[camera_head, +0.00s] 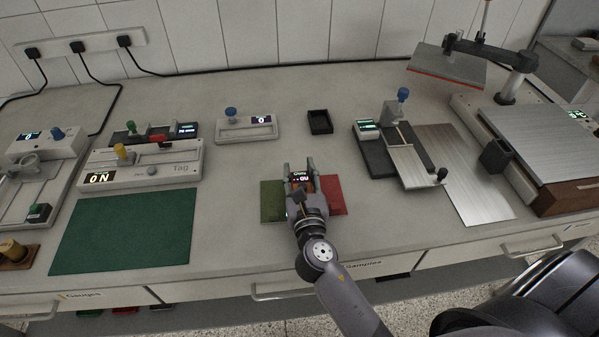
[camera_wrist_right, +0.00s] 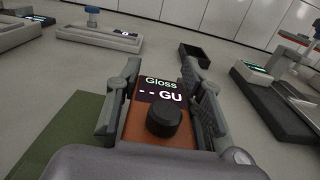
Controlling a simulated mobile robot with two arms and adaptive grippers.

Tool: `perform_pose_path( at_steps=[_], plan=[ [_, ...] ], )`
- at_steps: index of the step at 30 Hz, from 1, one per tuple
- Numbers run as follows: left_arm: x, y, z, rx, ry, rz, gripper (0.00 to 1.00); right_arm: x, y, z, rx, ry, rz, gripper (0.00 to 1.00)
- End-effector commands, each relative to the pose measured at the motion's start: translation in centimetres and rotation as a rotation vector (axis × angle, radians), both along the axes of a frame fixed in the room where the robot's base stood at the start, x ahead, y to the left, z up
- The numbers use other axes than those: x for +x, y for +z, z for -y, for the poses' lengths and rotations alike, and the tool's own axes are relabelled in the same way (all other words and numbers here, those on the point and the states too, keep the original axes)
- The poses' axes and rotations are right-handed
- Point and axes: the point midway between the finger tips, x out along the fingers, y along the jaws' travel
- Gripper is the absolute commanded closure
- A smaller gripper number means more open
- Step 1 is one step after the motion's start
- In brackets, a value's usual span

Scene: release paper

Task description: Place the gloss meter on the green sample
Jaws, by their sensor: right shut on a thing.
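The gloss meter (camera_wrist_right: 160,92) has an orange-brown body, a black knob and a display reading "Gloss - - GU". My right gripper (camera_head: 299,175) is shut on the meter, with one finger on each side of it, as the right wrist view (camera_wrist_right: 158,100) shows. The green sample (camera_head: 272,203) lies flat on the bench, left of the meter in the head view and at lower left in the wrist view (camera_wrist_right: 62,135). The red sample (camera_head: 333,196) lies to the right. The meter is between the two; its underside is hidden, so I cannot tell whether it touches anything. My left gripper is out of view.
A small black tray (camera_head: 320,122) and a white device with a blue knob (camera_head: 246,127) stand behind. A dark green mat (camera_head: 122,228) lies at left. A device with a metal plate (camera_head: 410,165) stands at right. Bare bench lies around the samples.

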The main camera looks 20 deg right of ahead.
Motion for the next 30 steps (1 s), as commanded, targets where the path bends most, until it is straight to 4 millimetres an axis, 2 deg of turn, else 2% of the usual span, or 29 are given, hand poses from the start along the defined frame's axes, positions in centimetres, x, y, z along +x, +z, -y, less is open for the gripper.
perform_pose_path(
  at_steps=[1,2,10,22,26,30],
  plan=[
    [-0.1,-0.3,0.0,0.0,0.0,-0.001,0.6,0.0,-0.2,0.0,-0.001,0.0,0.002,1.0],
    [-0.1,-0.2,0.0,0.0,0.0,-0.001,0.6,0.0,-0.2,0.0,0.0,0.0,0.0,0.64],
    [0.0,-0.1,0.0,0.0,0.0,-0.001,0.6,0.0,-0.2,0.0,-0.001,0.0,0.0,0.46],
    [0.0,0.1,0.0,0.0,0.0,0.0,0.6,-0.2,0.1,-0.1,-0.001,0.0,-0.001,0.45],
    [0.0,-0.4,0.0,0.0,0.0,0.002,0.6,-2.1,-0.2,-0.6,0.0,0.0,-0.002,0.45],
    [0.1,-1.2,0.0,0.0,0.0,0.002,0.6,-5.1,-0.3,-1.5,0.0,0.001,-0.004,0.45]
  ],
)
